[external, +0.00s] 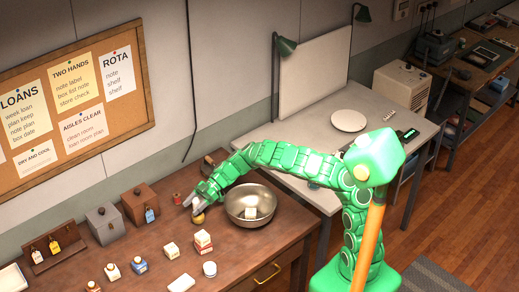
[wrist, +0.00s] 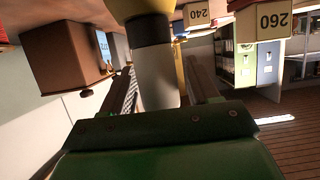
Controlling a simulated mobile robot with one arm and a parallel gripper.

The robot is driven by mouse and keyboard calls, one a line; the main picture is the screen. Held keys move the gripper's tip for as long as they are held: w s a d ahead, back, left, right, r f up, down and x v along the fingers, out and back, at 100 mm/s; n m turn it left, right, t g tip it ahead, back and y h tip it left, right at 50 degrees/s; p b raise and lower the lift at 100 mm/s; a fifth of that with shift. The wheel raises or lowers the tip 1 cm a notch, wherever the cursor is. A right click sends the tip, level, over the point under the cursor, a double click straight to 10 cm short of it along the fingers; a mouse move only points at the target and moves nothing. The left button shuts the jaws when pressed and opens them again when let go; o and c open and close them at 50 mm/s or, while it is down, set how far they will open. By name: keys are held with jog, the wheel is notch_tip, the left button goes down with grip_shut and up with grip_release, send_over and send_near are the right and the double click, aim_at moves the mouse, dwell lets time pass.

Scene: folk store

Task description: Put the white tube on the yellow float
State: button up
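In the wrist view a pale white tube-like cylinder (wrist: 157,80) stands between the two fingers of my gripper (wrist: 160,78). Its near end is hidden by the green palm. Past it are a dark band and a wider yellow part (wrist: 142,8). I cannot tell whether the cylinder touches that part or only lines up with it. In the external view my gripper (external: 204,194) is low over the brown table, right above a small yellowish round thing (external: 198,218), which looks like the yellow float. The fingers flank the cylinder; whether they press on it is unclear.
A metal bowl (external: 250,204) stands just right of my gripper. A brown box (external: 140,204) and a grey box (external: 105,223) stand to the left. Small cartons (external: 203,242), bottles (external: 139,265) and a white-lidded jar (external: 209,269) stand nearer the front.

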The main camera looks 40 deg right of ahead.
jog(key=shift+r, duration=0.1)
jog(key=shift+d+r, duration=0.15)
jog(key=shift+v, duration=1.2)
notch_tip(320, 180, up, 6)
jog(key=shift+d, duration=0.15)
jog(key=shift+r, duration=0.55)
